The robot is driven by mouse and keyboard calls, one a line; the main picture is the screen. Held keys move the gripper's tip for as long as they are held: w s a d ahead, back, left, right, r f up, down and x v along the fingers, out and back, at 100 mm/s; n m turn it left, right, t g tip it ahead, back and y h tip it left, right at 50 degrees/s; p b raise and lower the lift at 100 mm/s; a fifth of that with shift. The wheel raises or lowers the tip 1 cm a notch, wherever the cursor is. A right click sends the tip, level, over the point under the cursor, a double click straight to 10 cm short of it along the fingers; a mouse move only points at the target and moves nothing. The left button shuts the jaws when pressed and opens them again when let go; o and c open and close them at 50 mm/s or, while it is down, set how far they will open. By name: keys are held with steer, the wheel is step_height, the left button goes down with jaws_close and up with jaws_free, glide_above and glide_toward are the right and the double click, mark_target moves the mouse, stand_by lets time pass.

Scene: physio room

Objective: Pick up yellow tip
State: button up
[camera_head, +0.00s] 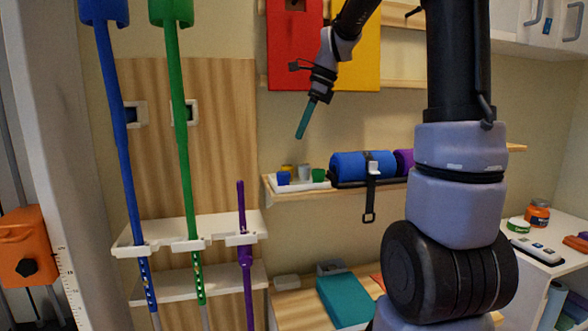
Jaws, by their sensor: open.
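The yellow tip (289,168) is a small yellowish cup-shaped piece in the white tray at the left end of the wall shelf. It stands behind a blue tip (284,178), which hides its lower part. A grey-white tip (304,172) and a green tip (319,175) stand to its right. My gripper (301,134) points down and slightly left above the tray, with a clear gap to the tips. A slim teal piece forms its lower end. My gripper is open; I see nothing held in it. The separate fingers are hard to make out.
A blue roll (350,165) lies on the shelf (285,196) right of the tray, with a purple roll beyond. A strap (370,200) hangs below. Blue, green and purple crutches stand in a white rack (165,231) at left. The air above the tray is clear.

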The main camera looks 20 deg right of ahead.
mark_target(287, 165)
steer(key=x, duration=1)
steer(key=shift+w+f, duration=0.3)
steer(key=shift+f, duration=0.1)
jaws_close()
steer(key=shift+r, duration=0.1)
steer(key=shift+s+r, duration=0.2)
steer(key=shift+r, duration=0.25)
step_height(287, 165, up, 6)
steer(key=shift+r, duration=0.2)
steer(key=s, duration=1.9)
steer(key=shift+s+f, duration=0.2)
steer(key=shift+s, duration=0.15)
